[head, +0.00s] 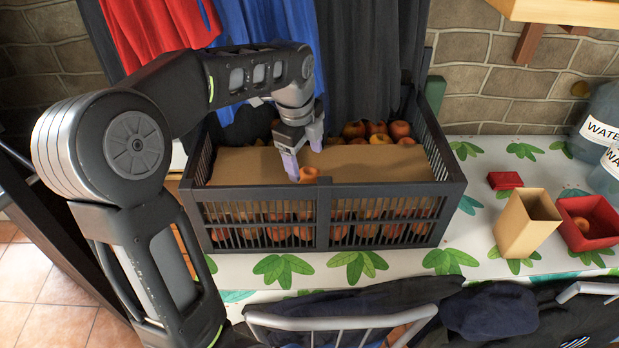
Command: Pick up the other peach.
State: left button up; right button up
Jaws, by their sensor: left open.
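A small orange-red peach (309,174) sits at the front of the dark slatted crate (322,192), by the near edge of the brown cardboard inside it. My left gripper (304,158) is open, fingers pointing down, just above and behind this peach. One fingertip comes close to the peach; I cannot tell whether they touch. Another peach-coloured round fruit (581,224) lies in the red box (601,211) at the right. Several red and orange round fruits (376,130) show at the back of the crate, and more show through its front slats. My right gripper is not in view.
A tan open box (527,222) stands beside the red box, with a small red block (505,180) behind it. Water jugs (603,130) stand at the far right. Clothes (357,50) hang behind the crate. A chair with dark cloth (345,318) is in front of the table.

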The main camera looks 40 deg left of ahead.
aim_at(307, 173)
pick_arm(q)
jog(key=f, duration=0.3)
jog(key=f+p, duration=0.1)
jog(key=f, duration=0.1)
jog(key=shift+w, duration=0.3)
jog(key=shift+c, duration=0.3)
jog(key=c, duration=1.5)
jog(key=shift+o, duration=0.2)
jog(key=shift+r, duration=0.1)
notch_tip(307, 173, up, 10)
jog(key=shift+b, duration=0.4)
